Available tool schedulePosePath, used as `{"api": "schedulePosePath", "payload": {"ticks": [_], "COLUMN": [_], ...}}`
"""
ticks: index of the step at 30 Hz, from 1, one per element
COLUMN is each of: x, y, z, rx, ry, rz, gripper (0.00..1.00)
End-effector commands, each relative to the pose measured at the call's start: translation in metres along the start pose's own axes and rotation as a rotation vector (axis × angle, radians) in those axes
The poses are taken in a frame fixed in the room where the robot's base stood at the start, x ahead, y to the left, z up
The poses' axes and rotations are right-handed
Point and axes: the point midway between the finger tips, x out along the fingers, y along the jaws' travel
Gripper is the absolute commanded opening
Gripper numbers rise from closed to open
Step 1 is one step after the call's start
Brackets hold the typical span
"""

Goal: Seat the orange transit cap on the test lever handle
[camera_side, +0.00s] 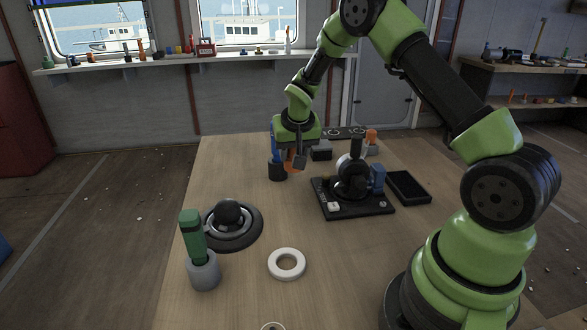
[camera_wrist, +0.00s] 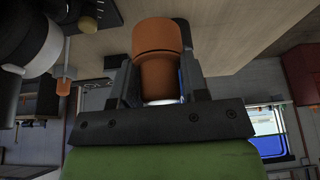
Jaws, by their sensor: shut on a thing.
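My gripper (camera_side: 293,162) is shut on an orange cap (camera_wrist: 157,48), which is upright between the two fingers in the wrist view. In the side view the cap is mostly hidden by the fingers, above the far-left part of the table. The test lever unit (camera_side: 330,207) stands on a black base to the right of my gripper. It has a round dark body and a black upright handle (camera_side: 356,146). The cap is apart from that handle. The unit's dark round part with a pale ring (camera_wrist: 38,42) shows at the left of the wrist view.
A second orange-topped piece (camera_side: 371,136) stands behind the unit. A black tray (camera_side: 408,187) lies right.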

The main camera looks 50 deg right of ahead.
Motion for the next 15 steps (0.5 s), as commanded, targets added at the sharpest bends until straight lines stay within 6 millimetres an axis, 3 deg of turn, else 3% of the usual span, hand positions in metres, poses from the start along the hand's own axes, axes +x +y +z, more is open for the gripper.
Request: {"api": "schedulePosePath", "payload": {"ticks": [4,15], "x": [-0.0127,-0.0160], "y": [-0.0002,0.0017], "z": [-0.0055,-0.0069], "rx": [-0.001,0.004], "ry": [0.002,0.001], "rz": [-0.001,0.002], "gripper": [0.17,0.17]}}
